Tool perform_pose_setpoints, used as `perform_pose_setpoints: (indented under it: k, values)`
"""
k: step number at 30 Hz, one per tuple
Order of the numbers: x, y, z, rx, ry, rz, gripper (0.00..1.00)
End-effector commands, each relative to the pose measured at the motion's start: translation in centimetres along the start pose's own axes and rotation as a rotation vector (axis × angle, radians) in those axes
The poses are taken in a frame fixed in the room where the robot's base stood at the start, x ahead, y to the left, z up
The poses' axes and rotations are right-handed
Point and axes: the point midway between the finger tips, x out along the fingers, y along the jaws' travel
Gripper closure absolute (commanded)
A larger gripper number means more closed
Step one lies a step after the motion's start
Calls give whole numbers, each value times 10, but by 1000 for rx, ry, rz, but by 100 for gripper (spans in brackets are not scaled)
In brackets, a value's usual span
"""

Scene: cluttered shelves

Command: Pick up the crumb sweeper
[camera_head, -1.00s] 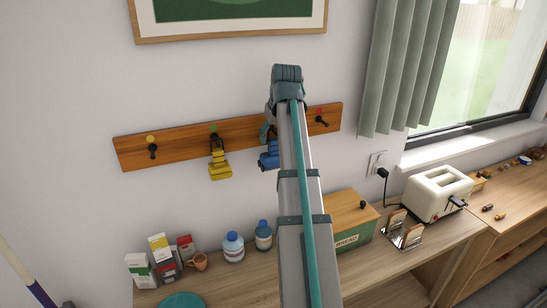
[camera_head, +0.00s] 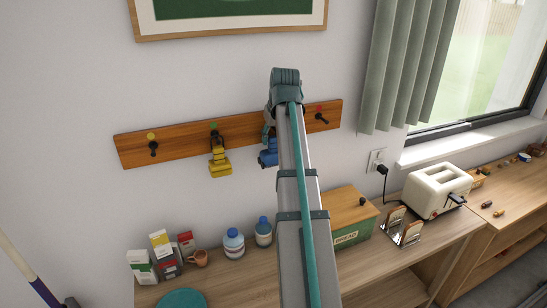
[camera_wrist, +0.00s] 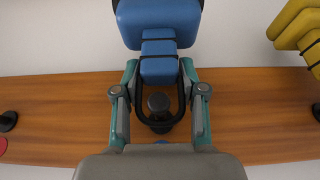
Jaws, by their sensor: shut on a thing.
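A blue tool (camera_head: 268,153), which I take to be the crumb sweeper, hangs at the wooden peg rail (camera_head: 180,146), partly hidden by my arm in the head view. In the wrist view the blue tool (camera_wrist: 160,28) has a wide head, a narrower blue neck and a black loop handle. A black peg (camera_wrist: 159,103) shows inside the loop. My gripper (camera_wrist: 159,70) is shut on the tool, with a finger on each side of its neck and loop. In the head view my gripper (camera_head: 268,128) is mostly hidden behind my wrist.
A similar yellow tool (camera_head: 220,165) hangs on the peg to the left. Free pegs (camera_head: 153,148) are at the rail's ends. Below, the counter holds cartons (camera_head: 142,268), bottles (camera_head: 234,243), a bread box (camera_head: 350,220) and a toaster (camera_head: 438,190).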

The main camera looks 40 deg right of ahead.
Motion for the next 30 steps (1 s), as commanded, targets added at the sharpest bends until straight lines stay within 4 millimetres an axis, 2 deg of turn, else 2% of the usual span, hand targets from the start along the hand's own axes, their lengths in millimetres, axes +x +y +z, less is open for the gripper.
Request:
perform_pose_setpoints:
  k: [8,15,23,30]
  values:
    - [-2,0,-1,0,1,0,100]
    - [-12,1,-7,0,2,0,100]
    - [-30,-1,44,0,2,1,100]
    - [-53,0,100,2,3,2,100]
